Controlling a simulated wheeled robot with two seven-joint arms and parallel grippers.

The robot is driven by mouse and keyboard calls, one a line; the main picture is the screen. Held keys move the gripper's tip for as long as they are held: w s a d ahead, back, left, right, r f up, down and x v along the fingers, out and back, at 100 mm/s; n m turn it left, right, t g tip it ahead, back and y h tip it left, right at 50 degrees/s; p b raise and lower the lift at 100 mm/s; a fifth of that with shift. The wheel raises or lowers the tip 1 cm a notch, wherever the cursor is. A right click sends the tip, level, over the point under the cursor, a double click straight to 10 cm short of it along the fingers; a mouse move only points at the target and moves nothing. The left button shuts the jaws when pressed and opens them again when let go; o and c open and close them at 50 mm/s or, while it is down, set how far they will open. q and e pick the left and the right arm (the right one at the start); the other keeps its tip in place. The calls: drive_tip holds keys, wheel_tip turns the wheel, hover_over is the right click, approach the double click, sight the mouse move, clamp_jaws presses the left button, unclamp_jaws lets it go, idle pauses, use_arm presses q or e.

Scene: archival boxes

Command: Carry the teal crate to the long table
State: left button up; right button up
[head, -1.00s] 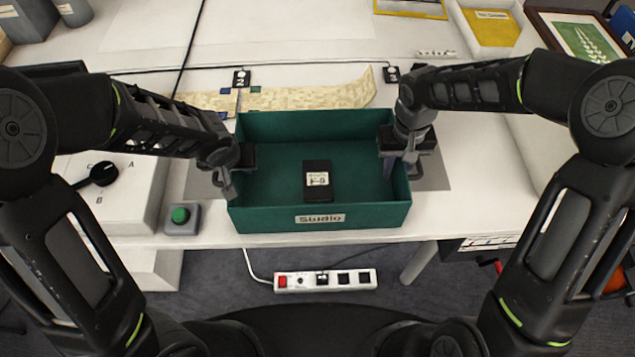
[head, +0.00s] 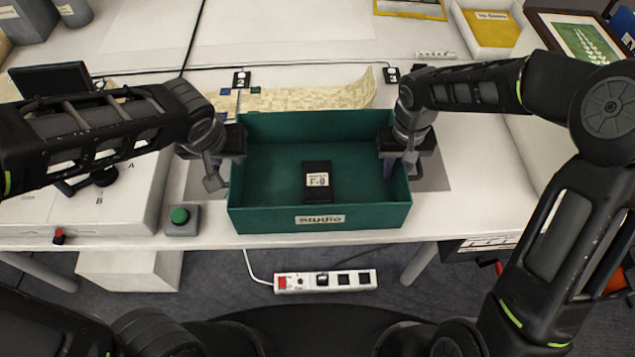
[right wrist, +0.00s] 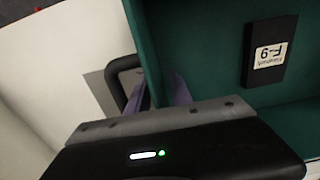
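The teal crate (head: 270,219) stands upright on a white table near its front edge, with a label on its front wall. A black box (head: 317,195) marked F-9 lies inside; it also shows in the right wrist view (right wrist: 271,80). My left gripper (head: 224,168) is at the crate's left wall, over its top edge; its fingertips are hidden. My right gripper (head: 392,168) is at the right wall. In the right wrist view its purple fingers (right wrist: 163,95) sit on both sides of the wall; whether they press it is unclear.
The white table (head: 340,90) continues behind the crate. A green button (head: 180,216) and a dial box (head: 130,207) stand to its left. A patterned strip (head: 310,98) lies behind. A power strip (head: 325,281) lies on the floor in front. Trays and a frame (head: 585,45) are back right.

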use_arm(q)
drive_tip(key=shift+s+r, duration=0.2)
drive_tip(key=shift+r, duration=0.15)
use_arm(e)
wheel_tip(320, 180, up, 12)
idle(0.6)
use_arm(q)
drive_tip(key=shift+f, duration=0.1)
use_arm(e)
drive_tip(key=shift+f, duration=0.1)
idle(0.3)
